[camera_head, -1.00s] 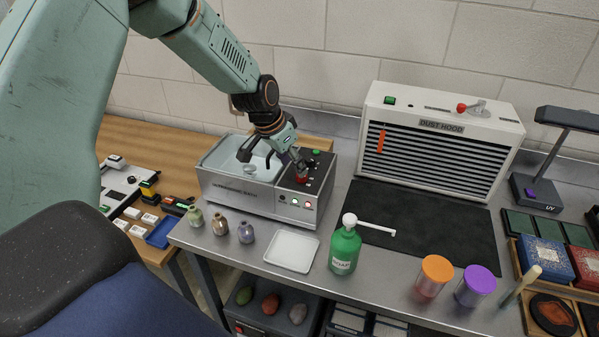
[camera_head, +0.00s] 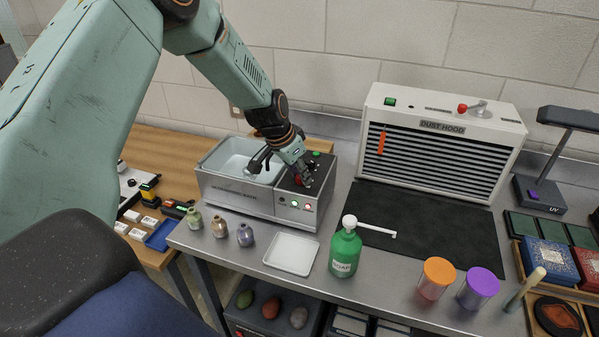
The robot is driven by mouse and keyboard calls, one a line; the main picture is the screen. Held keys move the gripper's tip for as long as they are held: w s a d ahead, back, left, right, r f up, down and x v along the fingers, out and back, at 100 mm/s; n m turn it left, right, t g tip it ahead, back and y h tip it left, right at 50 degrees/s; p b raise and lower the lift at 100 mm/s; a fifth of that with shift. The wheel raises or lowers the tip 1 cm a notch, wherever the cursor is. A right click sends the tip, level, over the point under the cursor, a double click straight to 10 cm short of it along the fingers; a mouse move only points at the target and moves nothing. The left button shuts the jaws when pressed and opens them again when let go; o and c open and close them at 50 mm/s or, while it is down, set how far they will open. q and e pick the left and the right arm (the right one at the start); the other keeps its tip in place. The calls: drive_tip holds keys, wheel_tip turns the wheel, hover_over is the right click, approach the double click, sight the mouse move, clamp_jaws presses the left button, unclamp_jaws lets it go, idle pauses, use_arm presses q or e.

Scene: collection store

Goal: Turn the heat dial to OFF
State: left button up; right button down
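The heat dial (camera_head: 298,180) is a small red knob on the dark control panel of the ultrasonic bath (camera_head: 245,197). It is partly hidden by my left gripper (camera_head: 283,175), so its setting cannot be read. The gripper comes down over the bath from above, its dark fingers spread apart. One finger is over the basin's right side. The other is close beside the dial; I cannot tell whether it touches. My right gripper is not in view.
Several small vases (camera_head: 219,226) stand before the bath, with a white tray (camera_head: 291,254) and green soap bottle (camera_head: 345,252) to their right. A dust hood (camera_head: 440,128) stands behind a dark mat (camera_head: 420,225). Orange (camera_head: 435,279) and purple-lidded jars (camera_head: 478,287) stand near the front edge.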

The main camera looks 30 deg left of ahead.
use_arm(q)
clamp_jaws()
drive_tip(key=shift+s, duration=0.15)
idle(0.6)
